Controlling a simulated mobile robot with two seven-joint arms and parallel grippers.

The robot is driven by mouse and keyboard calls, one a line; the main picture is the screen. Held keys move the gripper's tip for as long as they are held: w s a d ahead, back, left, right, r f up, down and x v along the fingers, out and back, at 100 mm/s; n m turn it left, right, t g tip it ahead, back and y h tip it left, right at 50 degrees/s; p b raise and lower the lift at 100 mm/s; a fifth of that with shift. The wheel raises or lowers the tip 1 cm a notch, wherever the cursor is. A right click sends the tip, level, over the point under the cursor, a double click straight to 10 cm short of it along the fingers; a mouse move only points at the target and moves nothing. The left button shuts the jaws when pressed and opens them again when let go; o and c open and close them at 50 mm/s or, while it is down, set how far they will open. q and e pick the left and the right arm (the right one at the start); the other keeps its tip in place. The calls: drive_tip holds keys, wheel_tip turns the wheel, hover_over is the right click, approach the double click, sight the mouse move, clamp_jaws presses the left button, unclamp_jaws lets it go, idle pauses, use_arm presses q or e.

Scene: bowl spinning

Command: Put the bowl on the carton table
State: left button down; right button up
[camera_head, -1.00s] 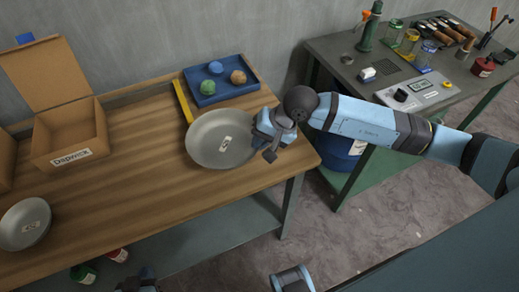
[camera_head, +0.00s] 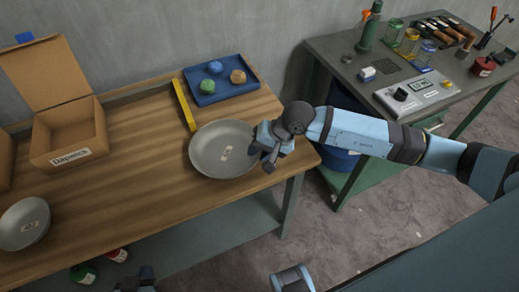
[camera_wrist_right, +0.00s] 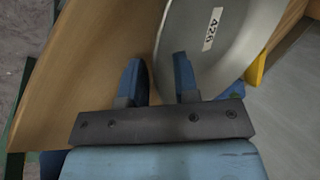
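A large grey bowl (camera_head: 210,160) with a white label is at the front right of the wooden table (camera_head: 130,190) that bears the open carton (camera_head: 72,140). My right gripper (camera_head: 268,155) is at the bowl's right rim. In the right wrist view its two fingers (camera_wrist_right: 158,80) are apart, one outside the rim and one over the bowl's inside (camera_wrist_right: 225,55). I cannot tell whether the bowl rests flat. A smaller grey bowl (camera_head: 24,215) sits at the table's left. Part of my left gripper (camera_head: 142,282) shows at the bottom edge; its fingers are unclear.
A blue tray (camera_head: 225,93) with three balls stands behind the large bowl, with a yellow strip (camera_head: 184,104) beside it. A dark workbench (camera_head: 335,50) with jars and tools is at the right. The table's middle is clear.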

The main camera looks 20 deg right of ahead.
drive_tip(key=shift+r, duration=0.2)
drive_tip(key=v, duration=1.2)
